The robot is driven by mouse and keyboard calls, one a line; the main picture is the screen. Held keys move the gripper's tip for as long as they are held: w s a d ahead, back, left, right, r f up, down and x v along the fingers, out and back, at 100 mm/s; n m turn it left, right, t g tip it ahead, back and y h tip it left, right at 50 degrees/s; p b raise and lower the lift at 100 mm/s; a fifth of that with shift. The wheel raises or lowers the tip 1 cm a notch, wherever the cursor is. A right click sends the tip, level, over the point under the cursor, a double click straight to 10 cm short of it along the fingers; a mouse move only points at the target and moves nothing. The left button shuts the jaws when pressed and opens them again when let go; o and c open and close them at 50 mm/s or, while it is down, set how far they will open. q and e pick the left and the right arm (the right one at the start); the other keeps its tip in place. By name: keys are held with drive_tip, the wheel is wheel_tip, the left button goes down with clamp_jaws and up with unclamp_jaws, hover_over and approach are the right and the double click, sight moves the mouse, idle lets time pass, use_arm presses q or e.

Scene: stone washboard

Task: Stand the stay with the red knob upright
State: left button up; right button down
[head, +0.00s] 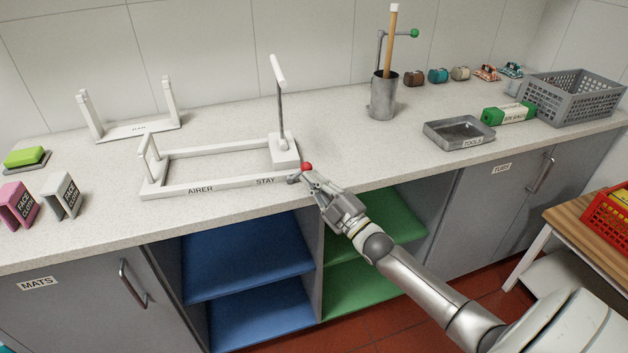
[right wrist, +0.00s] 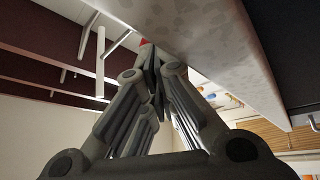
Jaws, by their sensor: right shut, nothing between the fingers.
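The white airer frame (head: 205,186) lies on the worktop, labelled AIRER and STAY along its front bar. The red knob (head: 307,167) of the stay is at the frame's front right corner, beside a small grey joint (head: 294,179). The stay looks low and not upright; most of its rod is hidden or too small to tell. My right gripper (head: 309,178) is shut and empty, its fingertips right by the knob; touching or apart I cannot tell. A bit of the red knob (right wrist: 145,42) shows past the fingertips (right wrist: 152,62) in the right wrist view. My left gripper is not in view.
A grey post with a white top bar (head: 278,70) rises from the airer's right block. A metal pot (head: 383,97) with a stick, a tools tray (head: 459,134) and a grey basket (head: 575,98) stand further right. Cloth holders (head: 62,197) stand left.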

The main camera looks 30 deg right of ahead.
drive_tip(key=shift+r, duration=0.1)
drive_tip(key=shift+a+r+n+y+p, duration=0.15)
drive_tip(key=shift+n+y+p, duration=0.2)
drive_tip(key=shift+p, duration=0.2)
drive_tip(key=shift+r+n+g, duration=0.1)
drive_tip(key=shift+n+g, duration=0.15)
drive_tip(key=shift+g, duration=0.05)
drive_tip(key=shift+a+r+n+g+p, duration=0.1)
drive_tip(key=shift+r+n+g+p, duration=0.35)
drive_tip(key=shift+p, duration=0.45)
drive_tip(key=n+p, duration=0.1)
drive_tip(key=p, duration=0.1)
drive_tip(key=a+r+n+g+p, duration=0.1)
drive_tip(key=n+p, duration=0.1)
drive_tip(key=r+n+g+p, duration=0.1)
drive_tip(key=p, duration=0.1)
drive_tip(key=shift+w+a+n+g, duration=0.25)
drive_tip(key=shift+w+a+n, duration=0.1)
drive_tip(key=shift+w+a+f+n+g+p, duration=0.15)
drive_tip(key=shift+a+n+g+p, duration=0.2)
drive_tip(key=shift+p, duration=0.25)
drive_tip(key=shift+w+a, duration=0.2)
drive_tip(key=shift+a, duration=0.4)
